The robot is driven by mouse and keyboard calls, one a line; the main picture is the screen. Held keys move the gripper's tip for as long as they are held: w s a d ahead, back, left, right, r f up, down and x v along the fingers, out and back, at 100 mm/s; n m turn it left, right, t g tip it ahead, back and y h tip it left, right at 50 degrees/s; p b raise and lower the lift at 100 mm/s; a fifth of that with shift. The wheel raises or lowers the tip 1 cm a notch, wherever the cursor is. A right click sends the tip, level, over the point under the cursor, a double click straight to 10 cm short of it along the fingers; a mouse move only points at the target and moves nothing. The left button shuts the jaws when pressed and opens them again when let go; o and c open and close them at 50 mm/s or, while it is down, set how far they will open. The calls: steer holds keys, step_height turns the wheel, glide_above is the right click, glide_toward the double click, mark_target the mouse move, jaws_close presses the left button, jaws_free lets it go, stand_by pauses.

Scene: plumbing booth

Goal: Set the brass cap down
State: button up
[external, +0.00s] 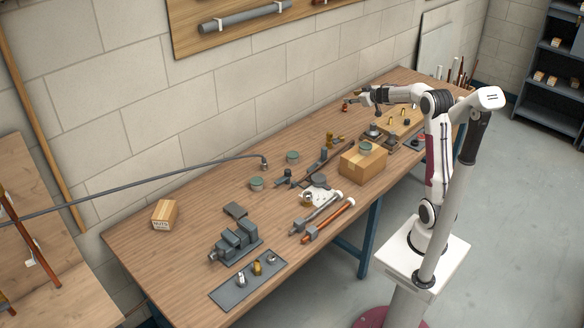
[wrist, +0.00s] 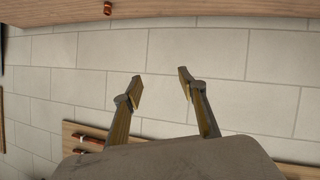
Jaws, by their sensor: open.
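My gripper (external: 355,95) is above the far right part of the bench, by the wall. In the wrist view its two fingers (wrist: 160,85) are spread apart with nothing between them, and the wall is beyond. Small brass-coloured pieces stand on a wooden block (external: 412,122) below my arm, and another brass piece (external: 329,137) is at the middle back of the bench. A further brass piece (external: 257,268) stands on the grey mat at the front left. I cannot tell which is the brass cap.
A cardboard box (external: 362,168) with a green-topped tin, a vise (external: 236,243) and pipes (external: 328,222) stand on the bench (external: 190,240). A small orange-brown item (external: 345,107) is near my gripper; a similar one shows in the wrist view (wrist: 108,8). The bench's back left is fairly clear.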

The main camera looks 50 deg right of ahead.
steer(key=s+a+r+m+g+h, duration=0.1)
steer(key=s+a+r, duration=0.2)
steer(key=s+a, duration=0.3)
steer(key=s+a+r+m+g+h, duration=0.1)
steer(key=s+a+r, duration=0.3)
steer(key=s, duration=0.4)
steer(key=s+a+f+g+y, duration=0.1)
steer(key=s+a+f, duration=0.3)
steer(key=s, duration=0.5)
steer(key=s+a+f+n+g+y, duration=0.1)
steer(key=s+a+f, duration=0.3)
steer(key=s+a, duration=0.5)
steer(key=s+a+f+g+y, duration=0.2)
steer(key=s+a+f+y, duration=0.1)
steer(key=s+a, duration=0.4)
steer(key=shift+s+a+f+n+g, duration=0.2)
steer(key=shift+s+f+n+g, duration=0.15)
steer(key=shift+s+f, duration=0.6)
